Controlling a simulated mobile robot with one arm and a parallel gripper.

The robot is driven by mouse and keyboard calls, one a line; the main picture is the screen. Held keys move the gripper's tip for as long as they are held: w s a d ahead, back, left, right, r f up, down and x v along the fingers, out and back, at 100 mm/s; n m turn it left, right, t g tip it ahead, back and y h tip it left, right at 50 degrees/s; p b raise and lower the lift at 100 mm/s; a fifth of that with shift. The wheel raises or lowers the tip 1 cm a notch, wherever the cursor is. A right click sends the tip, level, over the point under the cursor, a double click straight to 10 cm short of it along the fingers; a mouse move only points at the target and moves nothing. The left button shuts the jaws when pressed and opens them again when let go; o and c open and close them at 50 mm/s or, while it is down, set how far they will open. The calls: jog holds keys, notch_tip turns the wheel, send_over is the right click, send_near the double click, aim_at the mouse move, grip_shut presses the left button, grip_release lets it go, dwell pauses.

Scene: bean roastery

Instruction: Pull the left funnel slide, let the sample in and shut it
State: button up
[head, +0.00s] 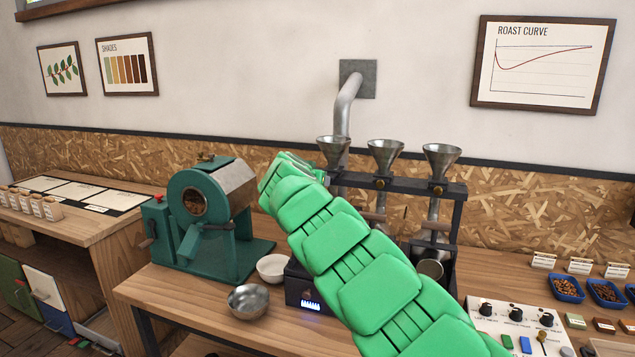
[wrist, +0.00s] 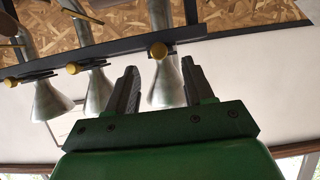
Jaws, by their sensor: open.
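Three metal funnels stand in a dark rack (head: 400,184). The left funnel (head: 333,149) is partly behind my green arm, and its slide knob is hidden in the head view. The wrist view is upside down, so the left funnel (wrist: 165,88) is its rightmost, with its yellow slide knob (wrist: 158,50) near the rack's end. My gripper (wrist: 159,65) is open and empty. Its fingers appear on either side of the left funnel, with the knob just past the tips; contact is not visible. No sample is visible in the funnel.
The middle funnel (head: 385,153) and right funnel (head: 441,158) are close beside it. A teal roaster (head: 205,220), white bowl (head: 272,267) and metal bowl (head: 248,301) stand left. A metal cup (head: 430,269) is below the right funnel. A control box (head: 515,325) is front right.

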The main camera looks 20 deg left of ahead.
jog(key=shift+v, duration=1.35)
dwell(0.7)
